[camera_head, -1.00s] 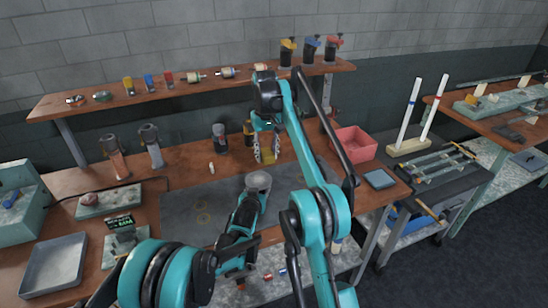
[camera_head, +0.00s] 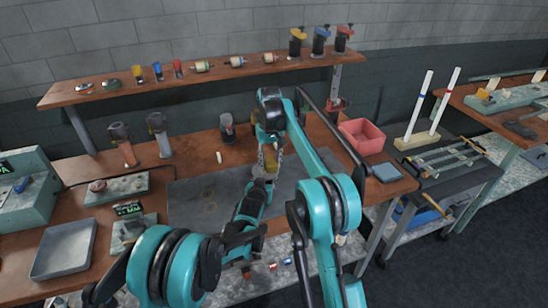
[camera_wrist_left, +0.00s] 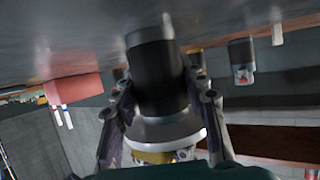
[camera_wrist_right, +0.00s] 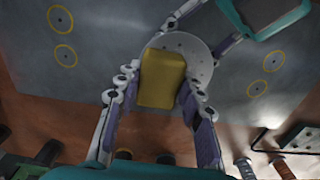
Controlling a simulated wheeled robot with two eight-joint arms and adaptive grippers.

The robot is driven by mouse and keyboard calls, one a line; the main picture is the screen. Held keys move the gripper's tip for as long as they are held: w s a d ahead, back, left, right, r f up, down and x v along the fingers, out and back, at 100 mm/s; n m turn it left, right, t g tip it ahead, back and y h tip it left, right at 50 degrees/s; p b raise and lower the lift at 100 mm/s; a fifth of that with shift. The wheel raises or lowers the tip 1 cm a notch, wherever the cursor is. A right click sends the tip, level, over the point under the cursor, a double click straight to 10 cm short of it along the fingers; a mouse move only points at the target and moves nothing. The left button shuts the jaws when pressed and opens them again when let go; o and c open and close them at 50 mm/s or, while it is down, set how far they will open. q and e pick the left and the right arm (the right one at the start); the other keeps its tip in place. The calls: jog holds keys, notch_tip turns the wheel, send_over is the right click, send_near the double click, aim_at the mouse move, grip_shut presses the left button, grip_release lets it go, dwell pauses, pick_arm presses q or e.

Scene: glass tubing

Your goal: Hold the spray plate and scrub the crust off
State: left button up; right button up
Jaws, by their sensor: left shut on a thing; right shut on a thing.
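The spray plate is a pale round disc with small holes (camera_wrist_right: 200,58) on a black body (camera_wrist_left: 157,78). My left gripper (camera_wrist_left: 162,95) is shut around it and holds it over the grey mat, face towards my right gripper. My right gripper (camera_wrist_right: 160,88) is shut on a yellow scrubbing block (camera_wrist_right: 162,78). The block overlaps the disc's face and seems to touch it; exact contact is hard to tell. In the head view the block (camera_head: 269,158) is right above the plate. The block hides much of the face, and I cannot make out crust.
The grey mat (camera_head: 190,205) with yellow rings lies around the plate. A pink-red bin (camera_head: 362,137) stands to the right, a grey tray (camera_head: 64,250) at the front left. Dark-bodied tools (camera_head: 158,135) stand at the back. A shelf (camera_head: 100,92) runs above.

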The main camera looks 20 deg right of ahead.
aim_at(257, 172)
jog(key=a, duration=0.5)
jog(key=shift+s+a, duration=0.3)
jog(key=shift+s, duration=0.05)
jog(key=d, duration=0.5)
jog(key=w+d, duration=0.1)
jog(key=d, duration=0.1)
jog(key=shift+d, duration=0.15)
jog(key=shift+s+a, duration=0.15)
jog(key=shift+a, duration=0.1)
jog(key=shift+s+a+f, duration=0.1)
jog(key=shift+s+a, duration=0.1)
jog(key=shift+a, duration=1.35)
jog(key=shift+s+a+f, duration=0.1)
jog(key=shift+s+a, duration=0.1)
jog(key=shift+a, duration=1.35)
jog(key=shift+r, duration=0.1)
jog(key=shift+w+d+r, duration=0.1)
jog(key=shift+d+r, duration=0.05)
jog(key=shift+d, duration=0.65)
jog(key=shift+w+d, duration=0.1)
jog(key=shift+d, duration=1.05)
jog(key=shift+w+d+f, duration=0.15)
jog(key=shift+d+f, duration=0.05)
jog(key=shift+d, duration=0.6)
jog(key=shift+d+r, duration=0.2)
jog(key=shift+d, duration=0.45)
jog(key=shift+a+r, duration=0.1)
jog(key=shift+r, duration=3.95)
